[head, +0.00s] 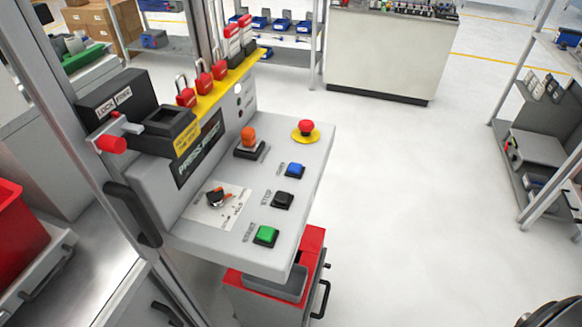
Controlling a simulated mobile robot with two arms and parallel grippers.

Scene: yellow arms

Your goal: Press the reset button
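A grey control panel (312,165) slopes out from a machine post. It carries a column of square buttons: a blue button (295,170), a black button (283,200) and a green button (265,236). Small labels stand beside them, and the one by the blue button is too small to read surely. A red mushroom button on a yellow base (306,129) sits farther back. An orange knob (248,137) and a rotary switch (216,197) are to the left. Neither of my grippers is in view.
Red padlocks (203,79) hang along a yellow strip above the panel. A red tool cart (312,242) stands below it. A shelf rack (540,130) is at right and a cream counter (385,50) at the back. The floor (420,200) right of the panel is clear.

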